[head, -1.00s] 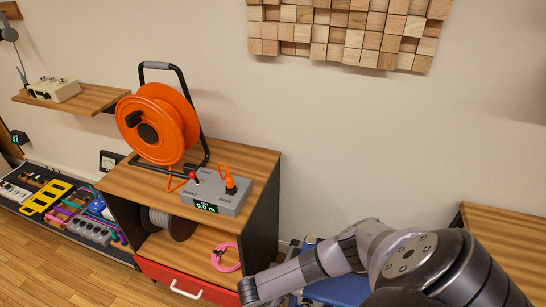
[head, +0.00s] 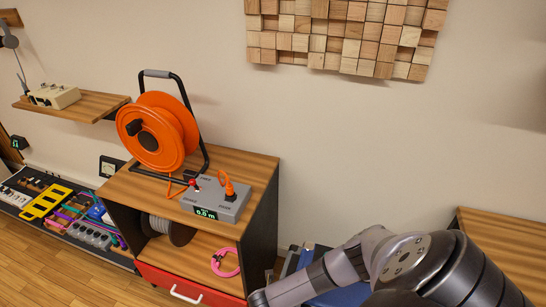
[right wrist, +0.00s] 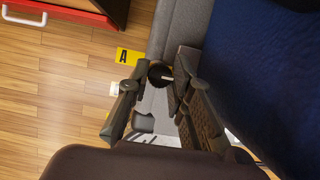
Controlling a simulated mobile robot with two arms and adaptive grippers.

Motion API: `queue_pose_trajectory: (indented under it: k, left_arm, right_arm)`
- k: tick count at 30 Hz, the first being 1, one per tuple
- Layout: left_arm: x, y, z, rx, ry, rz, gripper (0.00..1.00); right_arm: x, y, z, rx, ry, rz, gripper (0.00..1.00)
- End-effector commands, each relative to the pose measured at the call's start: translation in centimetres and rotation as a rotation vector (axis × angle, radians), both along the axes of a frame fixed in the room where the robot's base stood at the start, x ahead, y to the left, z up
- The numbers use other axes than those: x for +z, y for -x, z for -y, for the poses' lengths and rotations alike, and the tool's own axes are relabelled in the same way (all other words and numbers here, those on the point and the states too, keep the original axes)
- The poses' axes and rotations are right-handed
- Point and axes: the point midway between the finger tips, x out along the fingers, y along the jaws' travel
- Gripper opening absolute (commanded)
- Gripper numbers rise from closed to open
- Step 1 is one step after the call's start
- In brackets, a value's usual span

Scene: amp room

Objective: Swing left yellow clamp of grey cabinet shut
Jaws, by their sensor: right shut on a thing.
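A yellow piece marked "A" (right wrist: 130,56) juts from the left edge of a grey body (right wrist: 174,28) in the right wrist view; it may be the left yellow clamp of the grey cabinet, but I cannot tell how far it is swung. My right gripper (right wrist: 160,84) is below and right of the yellow piece, over the grey surface. Its fingers stand on either side of a dark round part (right wrist: 160,72) and are shut on it; the fingers partly hide the contact. In the head view my right arm reaches low from the right and hides much of the cabinet. My left gripper is out of view.
A wooden stand (head: 215,158) holds an orange cable reel (head: 158,131) and a grey control box (head: 218,198). Its red drawer (head: 165,279) is near my right arm. A dark blue surface (right wrist: 270,70) lies to the gripper's right. Floor (right wrist: 60,90) is clear at left.

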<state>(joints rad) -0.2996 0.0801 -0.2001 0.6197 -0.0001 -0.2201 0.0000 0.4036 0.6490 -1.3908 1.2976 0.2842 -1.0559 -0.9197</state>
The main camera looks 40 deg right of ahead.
Motion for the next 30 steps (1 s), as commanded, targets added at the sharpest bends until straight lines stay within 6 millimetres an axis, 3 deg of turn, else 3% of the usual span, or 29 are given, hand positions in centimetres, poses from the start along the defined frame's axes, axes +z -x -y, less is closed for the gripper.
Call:
queue_pose_trajectory:
  k: [5,6,14,24,30]
  left_arm:
    - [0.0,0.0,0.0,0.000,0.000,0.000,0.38]
    - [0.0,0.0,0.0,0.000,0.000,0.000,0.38]
    - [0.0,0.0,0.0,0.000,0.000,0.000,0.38]
    - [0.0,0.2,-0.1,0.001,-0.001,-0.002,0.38]
    - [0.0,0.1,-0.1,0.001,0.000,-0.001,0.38]
  right_arm:
    - [0.0,0.0,-0.1,0.001,-0.002,0.000,0.00]
    - [0.0,0.0,-0.1,0.001,-0.002,0.000,0.22]
    - [0.0,0.0,-0.1,0.000,-0.001,0.000,0.39]
    - [0.1,0.0,-0.1,-0.001,0.000,0.000,0.40]
    - [1.8,0.4,-0.7,-0.001,-0.002,0.000,0.40]
